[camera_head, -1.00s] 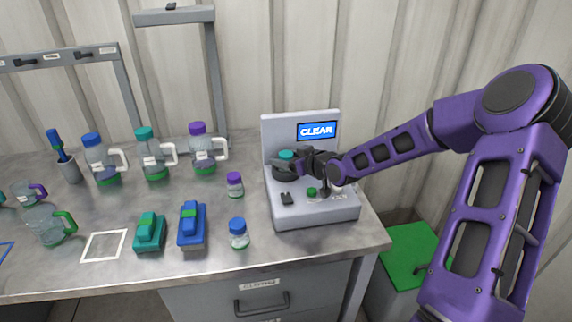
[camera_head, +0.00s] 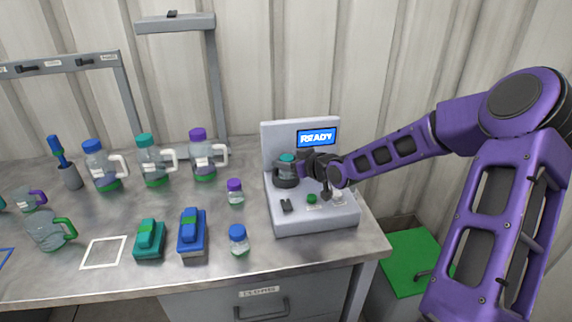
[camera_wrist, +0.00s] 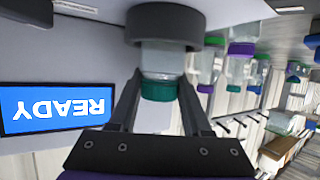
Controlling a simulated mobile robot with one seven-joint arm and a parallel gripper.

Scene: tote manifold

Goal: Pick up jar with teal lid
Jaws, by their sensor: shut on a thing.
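The jar with the teal lid (camera_head: 287,158) is at the grey machine (camera_head: 315,212), above or in its round dark holder (camera_head: 286,181). The wrist view shows its teal lid (camera_wrist: 158,91) and clear body (camera_wrist: 163,60) upside down, with the dark holder (camera_wrist: 165,22) at the body's far end. I cannot tell whether the jar's base is still inside the holder. My gripper (camera_wrist: 160,77) has a finger on either side of the jar and is shut on it. The head view shows my gripper (camera_head: 296,161) reaching in from the right.
The machine's screen (camera_head: 317,137) reads READY. A purple-lidded jar (camera_head: 235,191) and a blue-lidded jar (camera_head: 239,240) stand left of the machine. Several handled bottles stand farther left. A white-outlined square (camera_head: 104,253) on the bench is empty.

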